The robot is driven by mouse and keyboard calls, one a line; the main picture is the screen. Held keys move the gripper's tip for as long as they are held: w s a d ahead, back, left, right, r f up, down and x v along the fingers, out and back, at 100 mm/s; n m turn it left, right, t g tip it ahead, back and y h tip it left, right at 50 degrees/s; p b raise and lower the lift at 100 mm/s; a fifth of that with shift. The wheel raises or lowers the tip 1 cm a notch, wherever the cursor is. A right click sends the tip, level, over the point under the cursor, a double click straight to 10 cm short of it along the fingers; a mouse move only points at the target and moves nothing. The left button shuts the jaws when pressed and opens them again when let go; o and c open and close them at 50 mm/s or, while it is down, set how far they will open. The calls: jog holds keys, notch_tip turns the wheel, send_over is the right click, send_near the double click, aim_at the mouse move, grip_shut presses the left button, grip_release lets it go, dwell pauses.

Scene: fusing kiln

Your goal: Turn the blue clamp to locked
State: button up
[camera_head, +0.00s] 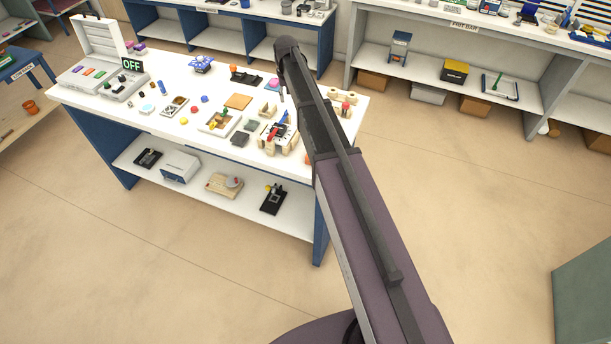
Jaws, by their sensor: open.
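A small beige and black fixture (268,143) stands near the right end of the white work table, with a red piece on it. A small slanted blue part (283,118) shows at its top edge; it may be the blue clamp, but it is too small to tell its position. Another blue device (201,63) stands at the table's back edge. My dark arm reaches up across the picture and passes just right of the fixture. My gripper is not visible; the arm's upper end hides whatever is behind it.
More shelving (420,68) stands at the back right. The floor in front is clear.

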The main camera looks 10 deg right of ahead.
jog(key=s+f+n+b, duration=0.1)
jog(key=s+f+b, duration=0.5)
jog(key=s, duration=0.6)
jog(key=s+f+n+b, duration=0.2)
jog(key=s+f+b, duration=0.4)
jog(key=s, duration=0.6)
jog(key=shift+s+f+n+b, duration=0.15)
jog(key=shift+f+n+b, duration=0.2)
jog(key=shift+f, duration=0.3)
jog(key=shift+d, duration=0.1)
jog(key=s+m, duration=0.3)
jog(key=s, duration=0.6)
jog(key=shift+s, duration=0.15)
